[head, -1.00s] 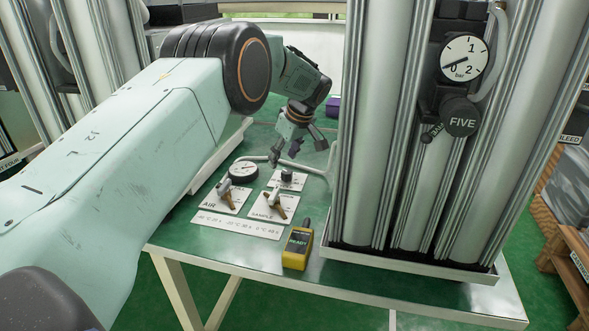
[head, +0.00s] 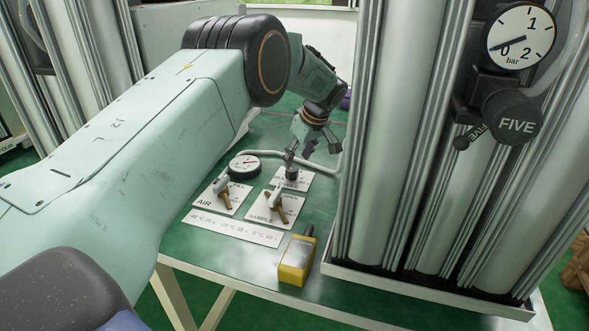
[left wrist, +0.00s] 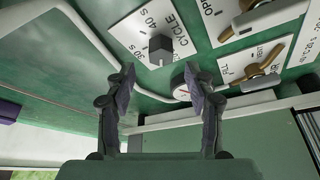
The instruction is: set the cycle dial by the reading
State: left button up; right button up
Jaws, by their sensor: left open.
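The cycle dial is a small black knob (head: 292,172) on a white plate at the back right of the green table's controls. In the left wrist view the knob (left wrist: 160,48) stands on its plate, marked "CYCLE", "30 S" and "40 S". Its exact setting is unclear. My left gripper (head: 312,150) is open and empty beside the knob; the wrist view shows the knob just beyond and between its fingertips (left wrist: 158,80). A yellow handheld meter (head: 292,262) stands at the table's front; its display is not legible. A white strip (head: 230,228) lists temperatures and seconds. My right gripper is not in view.
AIR (head: 222,195) and SAMPLE (head: 273,205) valves with brown handles stand beside the dial plate. A round gauge (head: 245,166) sits behind them. Tall grey columns (head: 385,130), one labelled FIVE with a bar gauge (head: 521,37), stand close on the right.

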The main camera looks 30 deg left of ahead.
aim_at(293, 170)
pick_arm(q)
jog(key=shift+s+a+f+b, duration=0.1)
jog(key=shift+f+b, duration=0.05)
jog(key=shift+f, duration=0.35)
jog(key=shift+s+f+b, duration=0.1)
jog(key=shift+f+b, duration=0.05)
jog(key=shift+f, duration=0.35)
jog(key=x, duration=0.3)
jog(key=shift+w+a+f, duration=0.15)
jog(key=shift+w+a, duration=0.1)
jog(key=shift+a, duration=0.05)
jog(key=shift+s+d+r, duration=0.15)
jog(key=shift+d+r, duration=0.15)
jog(key=shift+r, duration=0.1)
jog(key=shift+c, duration=0.3)
jog(key=shift+a+f, duration=0.25)
jog(key=shift+f, duration=0.1)
jog(key=c, duration=0.4)
jog(key=shift+d+r, duration=0.15)
jog(key=c, duration=0.3)
grip_shut()
